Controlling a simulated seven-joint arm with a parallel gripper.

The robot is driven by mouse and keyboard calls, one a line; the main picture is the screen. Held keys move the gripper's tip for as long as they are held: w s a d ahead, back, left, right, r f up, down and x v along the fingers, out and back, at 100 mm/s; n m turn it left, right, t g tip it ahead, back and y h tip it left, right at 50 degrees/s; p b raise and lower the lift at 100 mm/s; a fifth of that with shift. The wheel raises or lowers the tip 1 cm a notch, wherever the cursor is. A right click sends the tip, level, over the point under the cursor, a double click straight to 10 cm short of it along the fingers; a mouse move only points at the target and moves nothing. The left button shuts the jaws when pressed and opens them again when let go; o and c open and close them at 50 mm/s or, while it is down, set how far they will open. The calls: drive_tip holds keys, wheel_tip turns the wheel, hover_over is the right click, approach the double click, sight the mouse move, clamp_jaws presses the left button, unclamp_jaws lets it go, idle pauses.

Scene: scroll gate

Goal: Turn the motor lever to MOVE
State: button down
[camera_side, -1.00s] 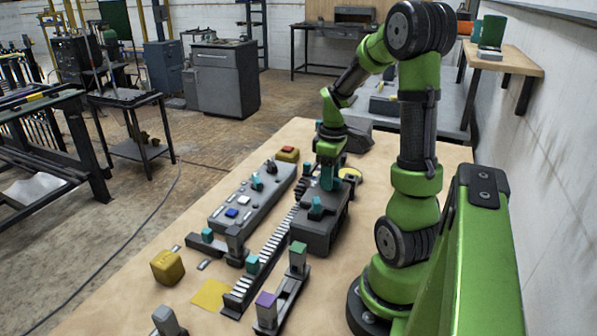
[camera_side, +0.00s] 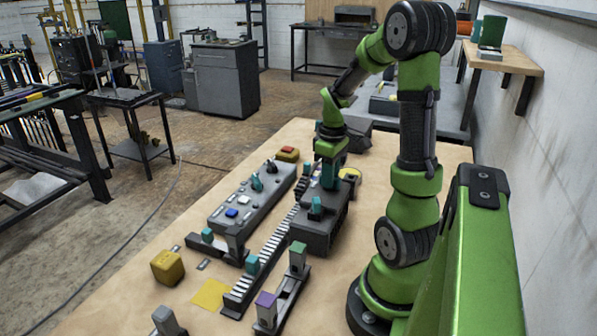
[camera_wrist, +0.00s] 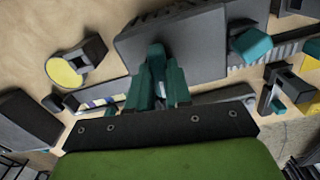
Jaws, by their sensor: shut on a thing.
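A dark grey motor housing (camera_side: 313,240) stands on the wooden table, in front of my arm; it also shows in the wrist view (camera_wrist: 200,42). My gripper (camera_side: 329,184) points down over the far part of this housing. In the wrist view its teal fingers (camera_wrist: 157,62) are closed together at the housing's edge. A teal lever piece between them is mostly hidden by the fingers, so its angle cannot be told. A second teal knob (camera_side: 316,206) stands on the nearer part of the housing, apart from my gripper; it also shows in the wrist view (camera_wrist: 250,45).
A white-toothed rack (camera_side: 272,247) runs along the housing's left side. Left of it lies a grey control panel (camera_side: 235,215) with buttons and a teal knob. A yellow block (camera_side: 167,267) and posts with purple (camera_side: 265,300) and green tops stand nearer.

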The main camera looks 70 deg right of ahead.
drive_tip(key=m, duration=1.2)
drive_tip(key=shift+m, duration=2.2)
drive_tip(key=c, duration=1)
unclamp_jaws()
drive_tip(key=shift+c, duration=0.2)
drive_tip(key=shift+r, duration=0.1)
wheel_tip(320, 180, up, 17)
